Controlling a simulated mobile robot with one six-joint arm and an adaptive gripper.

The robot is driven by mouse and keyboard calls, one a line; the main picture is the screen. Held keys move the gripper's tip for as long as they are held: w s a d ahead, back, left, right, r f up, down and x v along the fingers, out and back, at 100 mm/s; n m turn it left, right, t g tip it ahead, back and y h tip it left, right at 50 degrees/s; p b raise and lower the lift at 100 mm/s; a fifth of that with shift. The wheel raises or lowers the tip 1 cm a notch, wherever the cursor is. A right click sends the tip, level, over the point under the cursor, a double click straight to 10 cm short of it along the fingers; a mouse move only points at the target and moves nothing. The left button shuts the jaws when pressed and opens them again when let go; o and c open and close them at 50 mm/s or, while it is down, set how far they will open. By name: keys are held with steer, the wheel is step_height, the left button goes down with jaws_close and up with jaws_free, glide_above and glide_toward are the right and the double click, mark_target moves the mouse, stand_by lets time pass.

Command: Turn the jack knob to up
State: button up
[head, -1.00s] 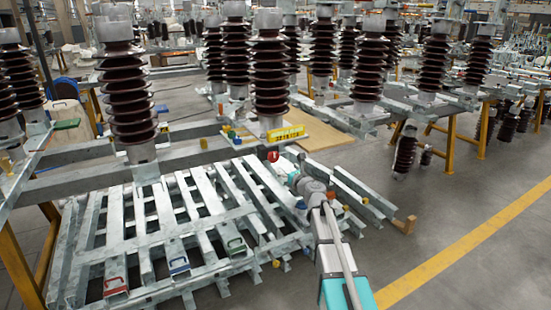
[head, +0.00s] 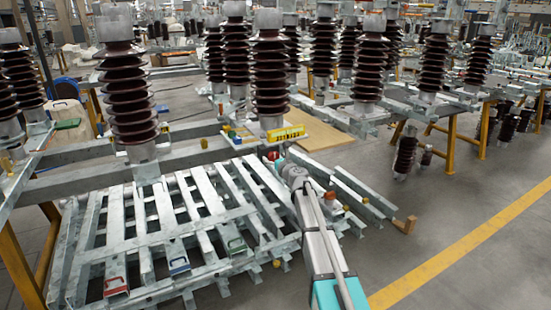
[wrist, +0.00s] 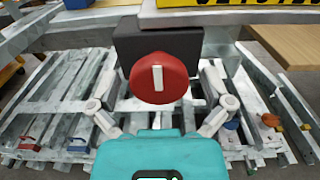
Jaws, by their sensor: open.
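The jack knob (wrist: 165,88) is a round red knob with a white mark, on the front of a black box (wrist: 183,46). The white mark stands about upright in the wrist view. In the head view the red knob (head: 272,156) is small and partly covered by my gripper (head: 284,166). In the wrist view my gripper (wrist: 160,98) is open, with one finger on each side of and below the knob. Nothing is between the fingers that I can see, and I cannot tell whether they touch the knob.
A yellow sign (head: 287,134) with black lettering is just above the box. Galvanized steel bars (head: 150,215) lie stacked below, with red, blue and green handled pieces along the front. Tall brown insulators (head: 270,75) stand behind. Open floor (head: 455,245) lies to the right.

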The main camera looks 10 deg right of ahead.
steer(key=c, duration=1.1)
steer(key=shift+d, duration=0.1)
